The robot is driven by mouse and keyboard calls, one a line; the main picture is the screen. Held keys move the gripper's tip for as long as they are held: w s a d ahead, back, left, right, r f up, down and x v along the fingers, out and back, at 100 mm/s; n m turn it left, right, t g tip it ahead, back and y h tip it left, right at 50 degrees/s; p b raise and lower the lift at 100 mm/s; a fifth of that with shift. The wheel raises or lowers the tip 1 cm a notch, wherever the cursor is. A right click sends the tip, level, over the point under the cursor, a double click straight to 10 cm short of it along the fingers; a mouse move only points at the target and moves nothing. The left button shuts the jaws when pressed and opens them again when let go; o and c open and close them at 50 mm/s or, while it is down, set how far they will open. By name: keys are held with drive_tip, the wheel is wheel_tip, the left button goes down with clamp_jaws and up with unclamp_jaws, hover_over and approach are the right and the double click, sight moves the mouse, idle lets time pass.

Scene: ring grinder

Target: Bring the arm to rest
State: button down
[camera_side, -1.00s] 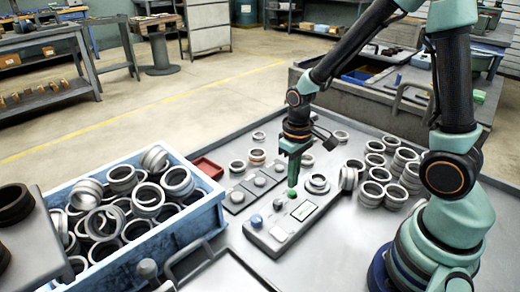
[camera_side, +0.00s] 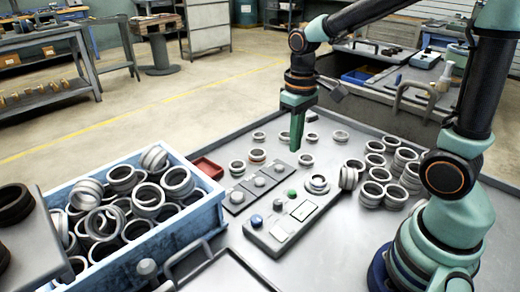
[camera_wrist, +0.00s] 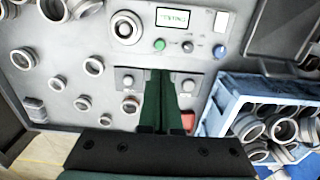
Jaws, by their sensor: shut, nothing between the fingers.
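My gripper (camera_side: 296,145) is raised above the metal table, its green fingers shut and pointing down with nothing between them. In the side view it hangs over the area behind the control panel (camera_side: 268,240), clear of the panel's green button (camera_side: 292,193). The wrist view shows my gripper (camera_wrist: 163,75) from above, with the panel (camera_wrist: 175,28) beyond the fingertips. A small display with green text (camera_wrist: 172,19), a green button and a blue button sit on that panel. The fingers hide part of the row of knobs on the grey plates (camera_side: 258,183).
A blue crate (camera_side: 195,222) full of metal rings stands at the left. A small red tray (camera_side: 207,168) sits by it. Several loose rings (camera_side: 385,165) stand in a group at the right, others lie scattered near the back edge. Air above the table is free.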

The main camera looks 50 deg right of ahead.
idle(0.3)
drive_tip(key=s+a+r+t, duration=0.1)
drive_tip(key=s+r+t, duration=0.3)
drive_tip(key=r, duration=0.3)
drive_tip(key=shift+s+a+r+t, duration=0.2)
drive_tip(key=shift+s+r+t, duration=0.15)
drive_tip(key=shift+t, duration=0.45)
idle(3.2)
